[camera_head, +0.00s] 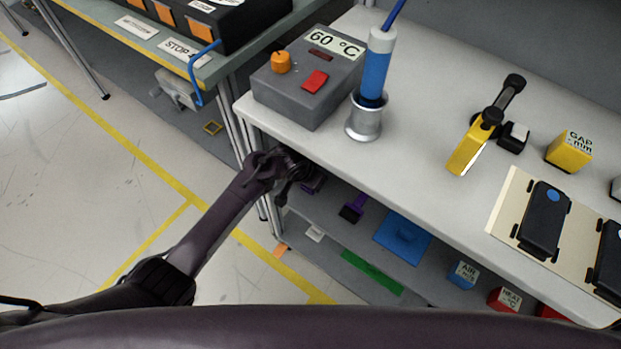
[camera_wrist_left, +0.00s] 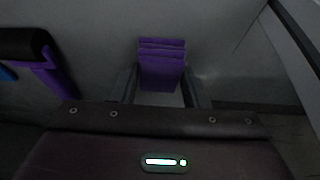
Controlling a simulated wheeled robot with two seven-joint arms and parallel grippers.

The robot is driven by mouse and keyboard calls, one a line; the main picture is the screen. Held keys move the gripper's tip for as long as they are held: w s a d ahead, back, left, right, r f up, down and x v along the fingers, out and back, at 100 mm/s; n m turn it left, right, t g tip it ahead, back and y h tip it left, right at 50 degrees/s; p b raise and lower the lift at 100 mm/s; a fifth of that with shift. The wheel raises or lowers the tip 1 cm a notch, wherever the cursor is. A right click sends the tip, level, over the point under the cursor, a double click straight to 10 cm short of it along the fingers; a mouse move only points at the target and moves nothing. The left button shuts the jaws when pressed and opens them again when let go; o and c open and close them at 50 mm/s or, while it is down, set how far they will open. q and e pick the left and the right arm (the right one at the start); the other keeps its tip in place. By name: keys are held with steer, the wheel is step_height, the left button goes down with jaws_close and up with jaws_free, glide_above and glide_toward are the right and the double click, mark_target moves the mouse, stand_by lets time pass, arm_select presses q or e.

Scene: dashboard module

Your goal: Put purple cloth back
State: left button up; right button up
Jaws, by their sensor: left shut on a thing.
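The purple cloth (camera_wrist_left: 162,68) is a folded stack between the two fingers of my left gripper (camera_wrist_left: 162,92), which is shut on it. In the head view my left arm reaches in under the front left corner of the workbench. There my left gripper (camera_head: 297,181) is at the lower shelf, mostly shaded by the tabletop. A small part of the purple cloth (camera_head: 315,183) shows beside it. I cannot tell whether the cloth touches the shelf. My right gripper is not in view.
A purple and black object (camera_head: 352,208) stands on the shelf near the gripper, also in the left wrist view (camera_wrist_left: 52,72). A blue mat (camera_head: 404,238) and a green strip (camera_head: 371,272) lie further right. The tabletop edge (camera_head: 400,207) overhangs the arm.

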arm_select(q)
steer(key=shift+f, duration=0.1)
steer(key=o, duration=0.7)
steer(key=shift+o, duration=0.9)
steer(key=shift+r, duration=0.25)
steer(key=p+v, duration=0.1)
steer(key=v, duration=0.3)
steer(key=shift+r+p, duration=0.25)
steer(key=shift+p, duration=0.1)
steer(key=s+a, duration=0.2)
steer(key=s, duration=0.1)
steer(key=shift+s+a+r, duration=0.1)
steer(key=shift+s+a, duration=0.15)
steer(key=s+a+p, duration=0.1)
steer(key=s+a, duration=0.3)
steer(key=s, duration=0.2)
steer(key=shift+s+a, duration=0.25)
steer(key=shift+a, duration=0.1)
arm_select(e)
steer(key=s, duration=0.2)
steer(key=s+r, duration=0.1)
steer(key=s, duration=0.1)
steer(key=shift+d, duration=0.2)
